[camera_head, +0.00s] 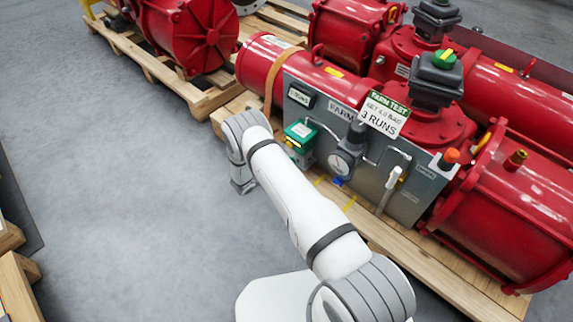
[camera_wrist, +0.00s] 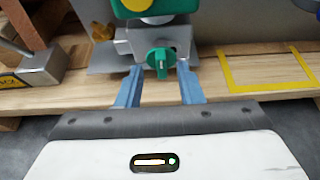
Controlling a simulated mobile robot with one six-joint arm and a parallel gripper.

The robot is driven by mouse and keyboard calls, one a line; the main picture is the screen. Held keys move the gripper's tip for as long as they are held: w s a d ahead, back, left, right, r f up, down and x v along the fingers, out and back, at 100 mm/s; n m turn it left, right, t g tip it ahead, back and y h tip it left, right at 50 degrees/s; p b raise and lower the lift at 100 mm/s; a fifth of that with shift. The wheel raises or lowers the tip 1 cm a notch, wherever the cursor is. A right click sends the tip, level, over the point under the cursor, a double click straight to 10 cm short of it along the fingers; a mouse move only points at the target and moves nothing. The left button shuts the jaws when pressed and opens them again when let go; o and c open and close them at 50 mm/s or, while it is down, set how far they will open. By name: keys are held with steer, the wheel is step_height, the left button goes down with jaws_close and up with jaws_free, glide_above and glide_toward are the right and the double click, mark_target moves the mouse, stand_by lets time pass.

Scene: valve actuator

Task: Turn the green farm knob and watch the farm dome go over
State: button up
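The green knob (camera_wrist: 160,62) shows in the wrist view, on the front of a grey metal block below a green housing. Its raised grip stands upright. My gripper (camera_wrist: 160,70) is open, its two blue fingers pointing at the knob, one to each side with a visible gap. In the head view the green housing (camera_head: 299,134) is on the grey panel, and my arm reaches toward it; knob and fingertips are hidden there. A black dome with a green and yellow top (camera_head: 443,60) stands on the red actuator behind the panel, near the FARM TEST sign (camera_head: 385,115).
The grey panel (camera_head: 407,203) also carries a round gauge (camera_head: 341,164), a white-handled lever (camera_head: 393,178) and an orange-topped part (camera_head: 451,156). Red actuators stand on wooden pallets (camera_head: 405,250). A yellow outline (camera_wrist: 268,70) marks the wood right of the knob.

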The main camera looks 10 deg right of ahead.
steer(key=x, duration=0.2)
steer(key=shift+w+d+f, duration=0.1)
steer(key=shift+w+d, duration=0.05)
steer(key=shift+d, duration=0.15)
steer(key=shift+c, duration=0.5)
